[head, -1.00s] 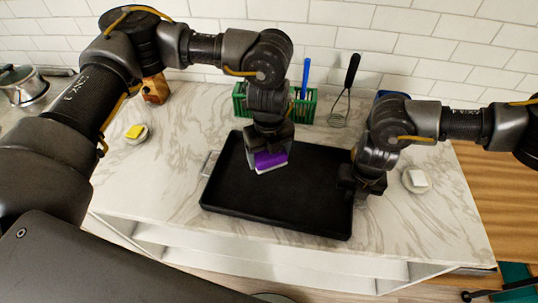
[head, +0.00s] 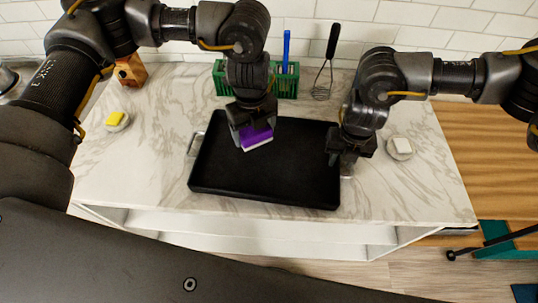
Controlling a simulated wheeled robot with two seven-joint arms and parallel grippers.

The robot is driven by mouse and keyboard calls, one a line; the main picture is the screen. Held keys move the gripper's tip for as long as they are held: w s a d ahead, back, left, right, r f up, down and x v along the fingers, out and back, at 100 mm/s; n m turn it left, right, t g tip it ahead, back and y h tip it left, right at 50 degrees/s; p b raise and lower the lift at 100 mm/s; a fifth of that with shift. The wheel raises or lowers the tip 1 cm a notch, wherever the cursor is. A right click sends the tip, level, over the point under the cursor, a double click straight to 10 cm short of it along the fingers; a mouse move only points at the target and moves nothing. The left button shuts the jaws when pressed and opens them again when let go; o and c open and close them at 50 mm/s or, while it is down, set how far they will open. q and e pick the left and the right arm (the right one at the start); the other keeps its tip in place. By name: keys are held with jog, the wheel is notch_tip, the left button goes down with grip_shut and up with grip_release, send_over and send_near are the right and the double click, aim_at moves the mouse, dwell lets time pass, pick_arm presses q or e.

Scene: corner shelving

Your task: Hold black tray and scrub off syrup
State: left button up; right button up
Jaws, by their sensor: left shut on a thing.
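The black tray (head: 265,185) lies on the marble counter, with a metal handle (head: 192,144) showing at its left end. My left gripper (head: 252,128) is shut on a purple scrubber (head: 257,138) with a white lower edge. It holds the scrubber over the back middle of the tray; whether the scrubber touches the tray is hard to tell. I cannot make out any syrup on the dark tray surface.
A green basket (head: 288,86) with a blue-handled tool and a whisk (head: 325,75) are behind the tray. The counter between tray and yellow sponge is clear.

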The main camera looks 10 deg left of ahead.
notch_tip(320, 180, up, 9)
dwell(0.3)
